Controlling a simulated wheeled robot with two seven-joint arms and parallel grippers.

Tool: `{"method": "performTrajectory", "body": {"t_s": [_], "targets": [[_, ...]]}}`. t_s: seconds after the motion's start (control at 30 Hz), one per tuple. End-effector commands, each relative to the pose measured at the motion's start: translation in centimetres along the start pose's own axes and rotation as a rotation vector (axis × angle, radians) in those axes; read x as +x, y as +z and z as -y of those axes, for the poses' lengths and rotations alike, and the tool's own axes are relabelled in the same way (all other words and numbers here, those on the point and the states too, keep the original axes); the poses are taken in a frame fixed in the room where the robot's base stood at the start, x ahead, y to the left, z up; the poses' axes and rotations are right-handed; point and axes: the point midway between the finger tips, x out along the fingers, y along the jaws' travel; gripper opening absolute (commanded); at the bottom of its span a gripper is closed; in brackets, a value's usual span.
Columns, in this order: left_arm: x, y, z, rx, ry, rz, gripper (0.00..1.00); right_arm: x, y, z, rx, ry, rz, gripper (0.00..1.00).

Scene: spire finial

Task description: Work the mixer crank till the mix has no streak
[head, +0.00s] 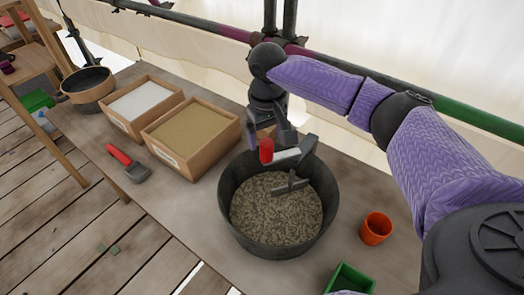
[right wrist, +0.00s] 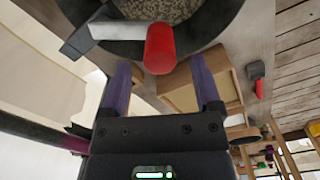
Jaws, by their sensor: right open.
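The mixer tub (head: 229,222) is a dark round bucket on the bench, holding a speckled grey-brown mix (head: 270,215). A paddle sits in the mix. The crank arm (head: 288,155) is pale grey and ends in a red handle (head: 266,150), above the tub's back rim. My right gripper (head: 266,128) is behind the handle in the head view. In the right wrist view the red handle (right wrist: 160,48) stands ahead of the two purple fingers (right wrist: 160,85), which are apart with nothing between them. The left gripper is not seen.
Two wooden boxes, one with white powder (head: 140,101) and one with tan sand (head: 191,130), stand left of the tub. A red-handled tool (head: 127,162), an orange cup (head: 376,228) and a green container (head: 350,280) lie around. A dark rail runs behind the bench.

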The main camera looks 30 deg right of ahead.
Motion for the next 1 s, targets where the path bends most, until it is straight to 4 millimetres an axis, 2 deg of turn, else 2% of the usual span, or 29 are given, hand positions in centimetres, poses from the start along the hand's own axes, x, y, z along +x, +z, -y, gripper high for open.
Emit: {"method": "performTrajectory", "body": {"t_s": [0.03, 0.2, 0.5, 0.57, 0.9, 1.0], "targets": [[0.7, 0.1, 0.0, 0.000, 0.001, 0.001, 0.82, 1.5, 0.0, 0.0, 0.000, 0.000, 0.002, 0.82], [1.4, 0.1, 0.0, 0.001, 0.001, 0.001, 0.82, 3.9, 0.0, 0.0, -0.002, 0.000, 0.000, 0.82], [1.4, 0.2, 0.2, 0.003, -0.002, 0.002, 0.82, 4.2, -0.1, 0.0, -0.002, -0.001, -0.003, 0.82], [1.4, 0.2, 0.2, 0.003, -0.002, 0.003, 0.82, 4.2, -0.1, 0.0, -0.002, -0.001, -0.003, 0.71], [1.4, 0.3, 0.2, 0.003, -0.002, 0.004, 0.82, 4.2, -0.1, 0.0, -0.002, 0.000, -0.003, 0.00], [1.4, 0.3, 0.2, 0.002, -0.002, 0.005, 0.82, 4.2, -0.1, 0.0, -0.002, 0.000, -0.003, 0.00]]}}
